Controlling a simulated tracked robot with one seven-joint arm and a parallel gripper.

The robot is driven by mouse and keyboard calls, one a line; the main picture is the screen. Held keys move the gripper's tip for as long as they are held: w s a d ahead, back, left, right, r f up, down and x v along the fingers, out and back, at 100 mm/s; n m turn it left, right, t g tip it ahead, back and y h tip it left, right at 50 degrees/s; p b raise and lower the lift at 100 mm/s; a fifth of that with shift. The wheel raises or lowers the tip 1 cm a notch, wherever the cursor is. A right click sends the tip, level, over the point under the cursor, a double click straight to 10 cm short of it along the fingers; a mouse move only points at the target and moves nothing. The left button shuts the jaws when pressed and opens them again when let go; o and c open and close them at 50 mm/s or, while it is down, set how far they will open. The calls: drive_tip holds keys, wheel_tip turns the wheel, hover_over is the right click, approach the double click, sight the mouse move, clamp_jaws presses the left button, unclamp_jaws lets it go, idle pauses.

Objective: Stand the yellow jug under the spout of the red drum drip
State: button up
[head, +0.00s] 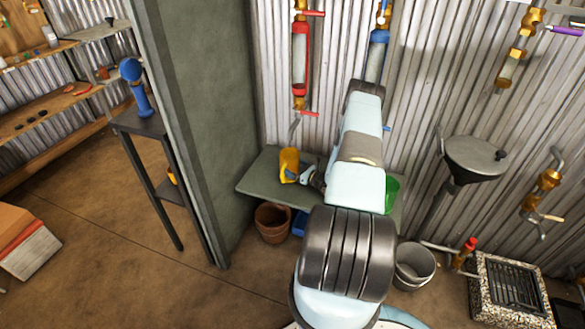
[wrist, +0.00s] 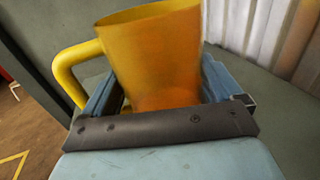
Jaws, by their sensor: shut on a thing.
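The yellow jug (head: 289,162) is on or just above the green-grey shelf (head: 262,173), near its left part; I cannot tell if its base touches. My gripper (head: 303,176) is shut on the jug from the right. In the wrist view the jug (wrist: 155,60) sits upright or slightly tilted between the fingers of my gripper (wrist: 160,95), its handle to the left. The red drum drip (head: 300,58) hangs on the corrugated wall above the shelf, its spout (head: 295,123) pointing down above the jug. The jug's base is hidden in the wrist view.
A blue drum drip (head: 377,50) hangs to the right, partly behind my arm. A green container (head: 392,192) stands on the shelf's right part. A dark green partition (head: 195,110) borders the shelf on the left. A terracotta pot (head: 272,222) and a grey bucket (head: 414,264) stand below.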

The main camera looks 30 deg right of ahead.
drive_tip(key=shift+f, duration=0.2)
drive_tip(key=o, duration=1)
drive_tip(key=shift+f, duration=0.1)
drive_tip(key=shift+c, duration=0.2)
drive_tip(key=shift+s+d, duration=0.1)
drive_tip(key=shift+s, duration=0.15)
drive_tip(key=v, duration=1.3)
drive_tip(key=shift+s, duration=0.15)
drive_tip(key=shift+r, duration=0.2)
